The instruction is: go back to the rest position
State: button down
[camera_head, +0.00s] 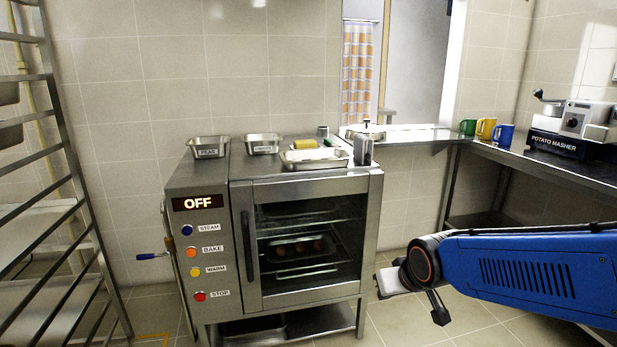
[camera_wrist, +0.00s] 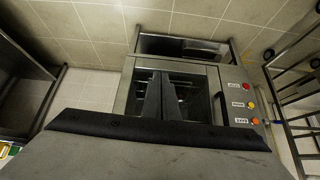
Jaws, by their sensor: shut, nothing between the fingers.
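My blue arm (camera_head: 520,272) reaches in from the right in the head view, its wrist end low in front of the oven's right side. My gripper (camera_wrist: 160,78) shows in the wrist view as two grey fingers close together, shut and empty. They appear in front of the steel oven (camera_head: 309,190), apart from it as far as I can tell. The oven also shows, turned over, in the wrist view (camera_wrist: 215,98). Its glass door is shut, with a dark tray (camera_head: 297,247) inside on a rack. Its display (camera_head: 198,202) reads OFF.
A tall steel rack (camera_head: 62,140) stands at the left. At right, a steel counter (camera_head: 545,165) holds several mugs (camera_head: 486,128) and a potato masher (camera_head: 572,125). Tiled floor lies clear before the oven.

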jog(key=s+d+r+m+g, duration=0.1)
jog(key=s+d, duration=0.4)
jog(key=s, duration=0.5)
jog(key=s+d+r+m+g+h, duration=0.1)
jog(key=s+d, duration=0.4)
jog(key=s, duration=0.5)
jog(key=shift+d+r+h, duration=0.2)
jog(key=shift+r+h, duration=0.1)
jog(key=shift+r, duration=0.2)
jog(key=c, duration=2.4)
grip_release()
jog(key=shift+c, duration=0.2)
